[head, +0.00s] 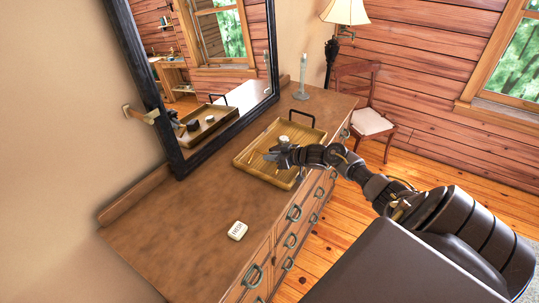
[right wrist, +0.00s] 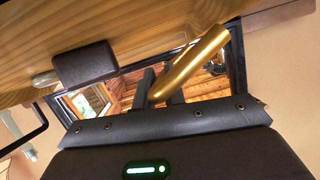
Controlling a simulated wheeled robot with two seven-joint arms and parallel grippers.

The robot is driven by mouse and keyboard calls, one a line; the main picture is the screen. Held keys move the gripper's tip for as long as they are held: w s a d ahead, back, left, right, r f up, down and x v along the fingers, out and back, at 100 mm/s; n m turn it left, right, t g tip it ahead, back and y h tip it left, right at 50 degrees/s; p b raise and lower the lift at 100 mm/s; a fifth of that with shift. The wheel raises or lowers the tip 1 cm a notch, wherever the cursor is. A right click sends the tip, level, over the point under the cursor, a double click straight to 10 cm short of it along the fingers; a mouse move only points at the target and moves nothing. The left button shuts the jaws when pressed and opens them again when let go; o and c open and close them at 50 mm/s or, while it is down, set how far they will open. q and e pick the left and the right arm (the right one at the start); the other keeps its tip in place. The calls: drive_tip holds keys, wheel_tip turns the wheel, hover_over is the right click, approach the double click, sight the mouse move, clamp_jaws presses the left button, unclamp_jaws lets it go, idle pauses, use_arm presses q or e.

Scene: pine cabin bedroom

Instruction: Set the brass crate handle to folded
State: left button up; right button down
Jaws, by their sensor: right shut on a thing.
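A shallow wooden crate (head: 255,171) stands on the dresser top. My right gripper (head: 272,155) is over the crate's near left part. In the right wrist view, a shiny brass bar (right wrist: 192,64), the crate handle, runs slantwise between my gripper's dark fingers (right wrist: 161,88). The gripper is shut on it. The fingers and wrist hide much of the handle in the head view, so its exact angle is unclear. A black handle (head: 304,112) stands up at the crate's far end. My left gripper is not in view.
A pale jar-like thing (head: 284,140) shows behind my gripper. A white labelled block (head: 237,231) lies on the dresser (head: 180,225) nearer me. A candlestick (head: 302,86) stands beyond the crate. A black-framed mirror (head: 178,160) rises on the left. The near dresser top is mostly clear.

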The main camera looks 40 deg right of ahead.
drive_tip(key=shift+w+d+f+m+y+b, duration=0.1)
drive_tip(key=shift+d+f+m+y+b, duration=0.15)
drive_tip(key=shift+f+m+y+b, duration=0.45)
drive_tip(key=shift+f+m+y, duration=0.3)
drive_tip(key=shift+f+m, duration=0.1)
drive_tip(key=shift+m, duration=0.3)
drive_tip(key=c, duration=1.5)
unclamp_jaws()
